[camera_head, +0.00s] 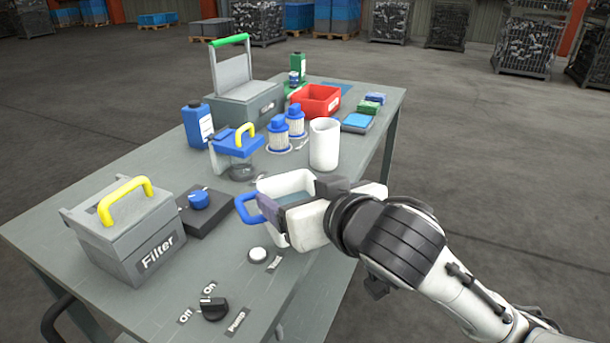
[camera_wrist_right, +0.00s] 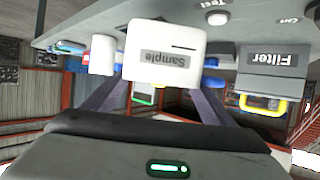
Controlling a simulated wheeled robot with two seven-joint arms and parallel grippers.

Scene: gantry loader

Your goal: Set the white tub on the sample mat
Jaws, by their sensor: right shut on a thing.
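The white tub (camera_head: 271,184) with a blue handle is at the near right part of the grey table in the head view. In the right wrist view the tub (camera_wrist_right: 165,52) shows a "Sample" label, upside down. My right gripper (camera_head: 298,203) is shut on the tub, with its dark fingers across it. I cannot tell whether the tub's base touches the table. A flat blue patch (camera_head: 338,88) lies at the far end behind the red bin; I cannot tell if it is the sample mat. My left gripper is not in view.
A Filter box (camera_head: 125,230) with a yellow handle and a black block with a blue knob (camera_head: 198,200) stand left of the tub. A white pitcher (camera_head: 324,145), blue-capped filters (camera_head: 279,137) and a red bin (camera_head: 316,101) stand beyond. A black knob (camera_head: 214,308) sits near the front.

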